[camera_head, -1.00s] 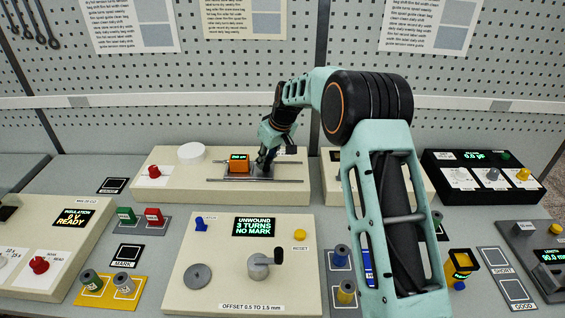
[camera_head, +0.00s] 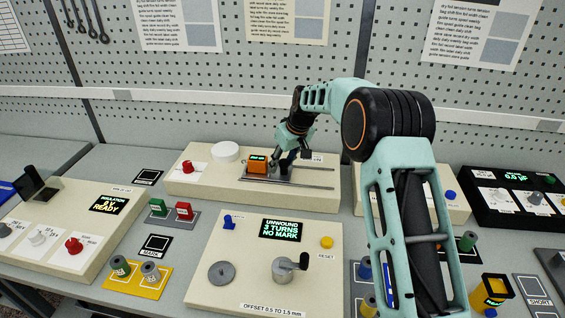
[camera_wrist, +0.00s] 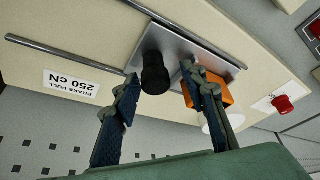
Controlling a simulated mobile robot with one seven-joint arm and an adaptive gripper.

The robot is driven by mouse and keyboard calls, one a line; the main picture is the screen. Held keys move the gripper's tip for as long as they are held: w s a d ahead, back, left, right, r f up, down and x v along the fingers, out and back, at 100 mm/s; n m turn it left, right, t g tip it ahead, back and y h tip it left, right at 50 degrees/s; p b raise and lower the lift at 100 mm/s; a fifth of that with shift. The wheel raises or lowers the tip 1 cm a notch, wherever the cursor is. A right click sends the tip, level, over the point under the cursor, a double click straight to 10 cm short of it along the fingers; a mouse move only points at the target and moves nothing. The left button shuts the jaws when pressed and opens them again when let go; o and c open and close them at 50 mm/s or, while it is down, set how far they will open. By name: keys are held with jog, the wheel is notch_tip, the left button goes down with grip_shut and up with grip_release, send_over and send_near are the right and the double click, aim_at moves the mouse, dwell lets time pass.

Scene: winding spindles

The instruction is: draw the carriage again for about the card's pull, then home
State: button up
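The carriage is a silver plate (camera_wrist: 185,48) with an upright black knob (camera_wrist: 153,75), on two metal rails (camera_head: 310,186) along the cream unit at the back. My gripper (camera_head: 287,160) is at the carriage. In the wrist view my gripper (camera_wrist: 158,78) is open, one finger on each side of the knob, with visible gaps. An orange box with a small lit display (camera_head: 257,167) stands left of the knob; its reading is too small to read. It also shows behind one finger in the wrist view (camera_wrist: 222,92). A label (camera_wrist: 72,86) reads BRAKE PULL 250 cN.
A white disc (camera_head: 225,151) and red knob (camera_head: 187,167) are on the same unit's left. The front panel's display (camera_head: 282,230) reads UNWOUND 3 TURNS NO MARK. Its crank (camera_head: 288,268) stands up. The rails right of the carriage are clear.

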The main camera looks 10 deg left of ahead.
jog(key=v, duration=1.2)
